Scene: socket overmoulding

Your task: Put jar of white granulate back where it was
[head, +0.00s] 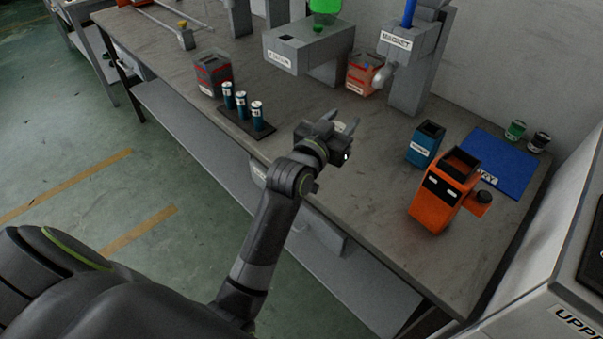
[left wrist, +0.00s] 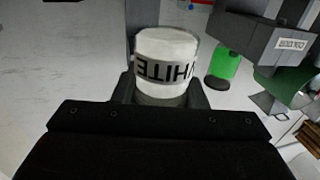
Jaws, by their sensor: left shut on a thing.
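In the head view this gripper is above the middle of the workbench, and I cannot make out the jar there. A green jar (head: 515,130) and a black jar (head: 540,142) stand at the back right of the bench, behind a blue mat (head: 515,177). My right gripper is not in view.
On the workbench (head: 290,225), an orange container (head: 437,205) and a blue bin (head: 426,145) stand right of my gripper. A rack with three cylinders (head: 243,112) is to the left. The magnet machine (head: 408,75) and a grey machine (head: 300,48) stand behind. The bench's front middle is clear.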

